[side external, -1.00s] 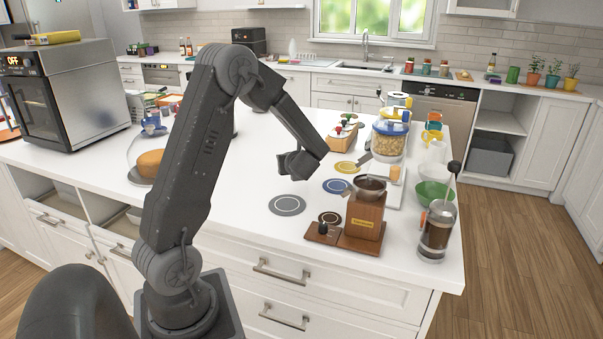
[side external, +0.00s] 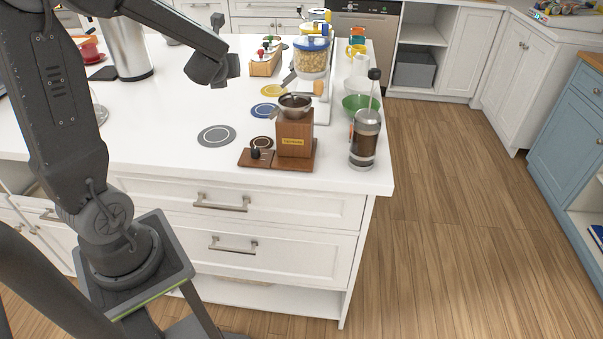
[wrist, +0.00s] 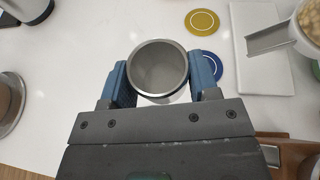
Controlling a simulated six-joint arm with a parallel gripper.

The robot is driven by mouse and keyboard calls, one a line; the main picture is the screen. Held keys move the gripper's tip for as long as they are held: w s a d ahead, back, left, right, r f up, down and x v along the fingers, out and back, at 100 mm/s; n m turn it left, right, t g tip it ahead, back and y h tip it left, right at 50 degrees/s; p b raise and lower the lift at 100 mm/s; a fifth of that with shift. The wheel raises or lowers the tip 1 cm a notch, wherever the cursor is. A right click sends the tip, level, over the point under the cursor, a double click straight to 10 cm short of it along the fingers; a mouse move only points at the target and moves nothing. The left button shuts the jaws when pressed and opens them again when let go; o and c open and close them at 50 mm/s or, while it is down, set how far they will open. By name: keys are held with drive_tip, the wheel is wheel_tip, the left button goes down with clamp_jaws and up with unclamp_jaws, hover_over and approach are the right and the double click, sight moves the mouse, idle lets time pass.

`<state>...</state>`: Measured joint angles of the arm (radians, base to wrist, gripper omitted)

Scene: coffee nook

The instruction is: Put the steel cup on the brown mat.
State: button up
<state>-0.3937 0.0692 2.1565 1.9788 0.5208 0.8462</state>
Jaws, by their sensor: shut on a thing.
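The steel cup (wrist: 160,70) is a round, open-topped metal cup, seen from above in the wrist view. My gripper (wrist: 163,80) is shut on it, with a blue finger on each side. In the side view my gripper (side external: 222,72) is above the white counter, behind the grey mat; I cannot make out the cup there. The brown mat (side external: 262,142) is a small dark disc with a pale ring, lying left of the wooden grinder, toward the counter's front. The brown mat does not show in the wrist view.
A grey mat (side external: 216,136), blue mat (side external: 263,110) and yellow mat (side external: 272,90) lie nearby. The wooden grinder (side external: 294,135) stands right beside the brown mat, and a French press (side external: 366,140) is farther right.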

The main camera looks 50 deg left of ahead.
drive_tip(key=w+d+r+m+t+h, duration=0.3)
drive_tip(key=d+m+h, duration=0.2)
drive_tip(key=d, duration=0.8)
drive_tip(key=w+d+r+m+t+h, duration=0.25)
drive_tip(key=d+m+h, duration=0.35)
drive_tip(key=d, duration=0.7)
drive_tip(key=a+f+n+g+y, duration=0.15)
drive_tip(key=a+n+y, duration=0.25)
drive_tip(key=a, duration=1)
drive_tip(key=a+f+n+g+y, duration=0.15)
drive_tip(key=a+n+y, duration=0.25)
drive_tip(key=a, duration=1)
drive_tip(key=s+a+f+n+g+y, duration=0.35)
drive_tip(key=s+a, duration=0.55)
drive_tip(key=a, duration=0.4)
drive_tip(key=s+a+f+n+g+y, duration=0.25)
drive_tip(key=s+a+n+g, duration=0.2)
drive_tip(key=s+a, duration=0.75)
hover_over(189, 92)
drive_tip(key=shift+h, duration=0.3)
wheel_tip(189, 92, down, 6)
drive_tip(key=shift+s+f, duration=0.1)
drive_tip(key=shift+f, duration=2.15)
drive_tip(key=shift+f, duration=0.2)
